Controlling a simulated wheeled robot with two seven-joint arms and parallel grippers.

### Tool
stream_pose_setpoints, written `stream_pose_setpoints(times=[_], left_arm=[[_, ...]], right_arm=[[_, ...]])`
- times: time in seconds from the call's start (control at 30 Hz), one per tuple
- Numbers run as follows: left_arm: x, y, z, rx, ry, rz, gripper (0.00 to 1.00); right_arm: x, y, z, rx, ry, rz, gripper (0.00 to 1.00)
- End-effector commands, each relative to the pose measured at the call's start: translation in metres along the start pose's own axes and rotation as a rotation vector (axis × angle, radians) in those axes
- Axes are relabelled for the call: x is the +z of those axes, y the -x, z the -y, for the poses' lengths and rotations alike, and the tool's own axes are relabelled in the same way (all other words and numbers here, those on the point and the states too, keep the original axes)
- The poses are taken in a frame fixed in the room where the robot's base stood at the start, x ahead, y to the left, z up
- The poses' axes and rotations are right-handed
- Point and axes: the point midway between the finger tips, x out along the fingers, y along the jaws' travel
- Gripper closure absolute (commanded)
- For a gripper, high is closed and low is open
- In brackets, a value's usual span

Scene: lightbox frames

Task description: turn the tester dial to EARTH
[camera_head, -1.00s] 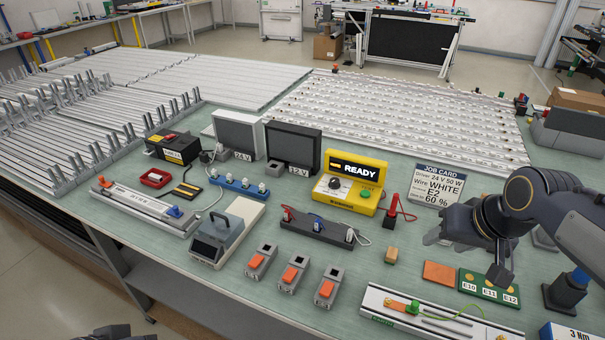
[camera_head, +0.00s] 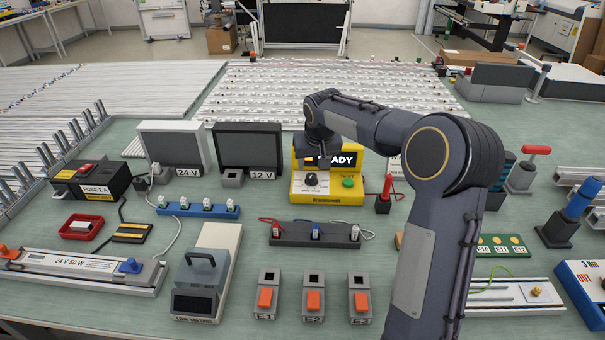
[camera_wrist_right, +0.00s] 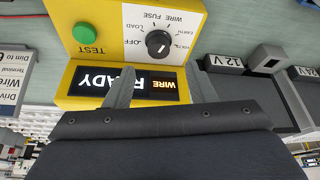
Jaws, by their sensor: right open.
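The yellow tester (camera_head: 325,198) stands in the middle of the bench in the head view, its display partly covered by my right arm. Its dial (camera_head: 311,179) is a black knob on a white face, left of a green TEST button (camera_head: 348,183). In the right wrist view the tester appears upside down, with the dial (camera_wrist_right: 159,43), the green button (camera_wrist_right: 84,33) and the READY display (camera_wrist_right: 125,82). The dial's exact setting is hard to read. My right gripper (camera_wrist_right: 163,84) is open and empty, its fingers above the display, apart from the dial. My left gripper is out of view.
A 12 V unit (camera_head: 247,146) and a 24 V unit (camera_head: 172,146) stand left of the tester. A dark connector strip (camera_head: 315,234) lies in front, with bare bench between.

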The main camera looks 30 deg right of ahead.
Motion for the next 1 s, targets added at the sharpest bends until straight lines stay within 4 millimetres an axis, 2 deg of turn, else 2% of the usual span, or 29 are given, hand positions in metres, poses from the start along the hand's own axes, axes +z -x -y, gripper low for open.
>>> stream_pose_setpoints(times=[0.2,0.4,0.77,1.0], left_arm=[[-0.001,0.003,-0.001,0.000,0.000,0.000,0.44],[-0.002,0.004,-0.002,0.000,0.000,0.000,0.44],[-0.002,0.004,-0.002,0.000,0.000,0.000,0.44],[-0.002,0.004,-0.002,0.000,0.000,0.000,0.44]], right_arm=[[0.001,-0.036,0.000,0.000,0.000,0.005,0.50],[0.001,-0.060,0.000,-0.001,0.000,0.003,0.50],[0.001,-0.067,0.000,-0.001,0.000,0.000,0.50],[0.001,-0.067,0.000,-0.001,0.000,0.001,0.80]])
